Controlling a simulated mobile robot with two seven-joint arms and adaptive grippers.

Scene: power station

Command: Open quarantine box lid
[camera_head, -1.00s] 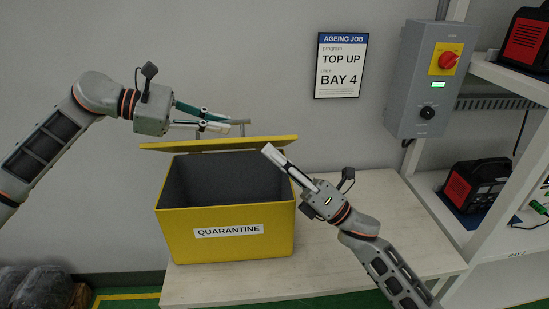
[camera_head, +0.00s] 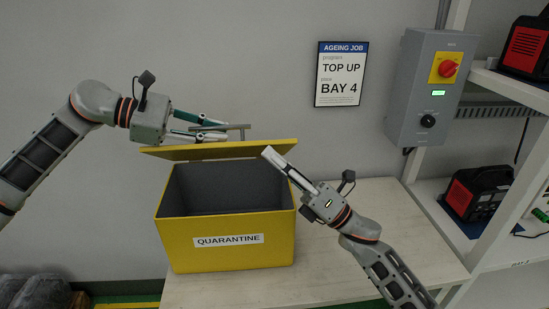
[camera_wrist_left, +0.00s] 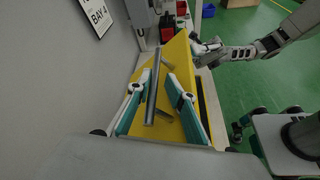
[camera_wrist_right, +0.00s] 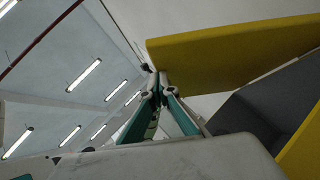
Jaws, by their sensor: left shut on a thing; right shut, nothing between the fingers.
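The yellow quarantine box (camera_head: 215,242) stands on a pale bench with its opening uncovered and its grey inside showing empty. Its yellow lid (camera_head: 270,149) is raised at the back edge. My left gripper (camera_head: 222,132) is shut on the lid's grey bar handle (camera_head: 242,132), behind the lid's upper edge. The left wrist view shows the handle (camera_wrist_left: 152,85) between the fingers, in front of the yellow lid (camera_wrist_left: 178,62). My right gripper (camera_head: 268,153) is shut and empty, its tips by the lid's right part; contact is unclear. The right wrist view shows the lid (camera_wrist_right: 225,55) close to its fingertips.
The bench (camera_head: 370,215) is clear right of the box. A grey control box (camera_head: 425,90) with a red knob hangs on the wall beside a sign (camera_head: 341,75). Shelves with red-black units (camera_head: 478,192) stand at right. A dark bundle (camera_head: 38,288) lies at lower left.

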